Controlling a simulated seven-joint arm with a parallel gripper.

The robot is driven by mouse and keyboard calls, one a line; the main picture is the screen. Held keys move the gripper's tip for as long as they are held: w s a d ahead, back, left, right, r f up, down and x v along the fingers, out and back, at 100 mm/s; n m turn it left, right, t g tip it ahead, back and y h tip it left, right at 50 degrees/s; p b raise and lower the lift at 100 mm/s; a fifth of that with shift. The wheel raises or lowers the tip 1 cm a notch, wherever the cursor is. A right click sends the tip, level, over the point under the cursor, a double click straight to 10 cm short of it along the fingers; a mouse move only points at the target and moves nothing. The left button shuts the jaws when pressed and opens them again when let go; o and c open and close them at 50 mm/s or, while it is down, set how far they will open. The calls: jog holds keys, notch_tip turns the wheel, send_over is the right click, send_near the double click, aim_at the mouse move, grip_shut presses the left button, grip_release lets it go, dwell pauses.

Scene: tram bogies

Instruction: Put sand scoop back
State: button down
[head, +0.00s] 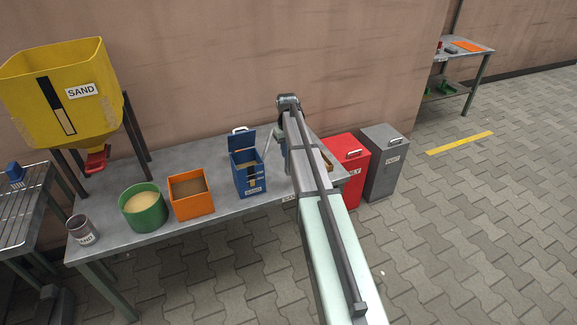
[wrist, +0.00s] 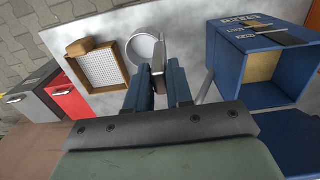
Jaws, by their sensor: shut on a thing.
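My gripper (wrist: 159,86) is shut on a narrow grey metal piece (wrist: 158,55) in the wrist view, which looks like part of the sand scoop.
An orange bin (head: 190,194), green tub (head: 143,207) and tin (head: 82,231) stand left on the table. Red (head: 349,165) and grey (head: 386,164) bins stand right. A yellow sand hopper (head: 60,90) is far left.

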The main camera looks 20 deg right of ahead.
aim_at(287, 162)
jog(key=shift+f, duration=3.15)
jog(key=c, duration=1)
grip_release()
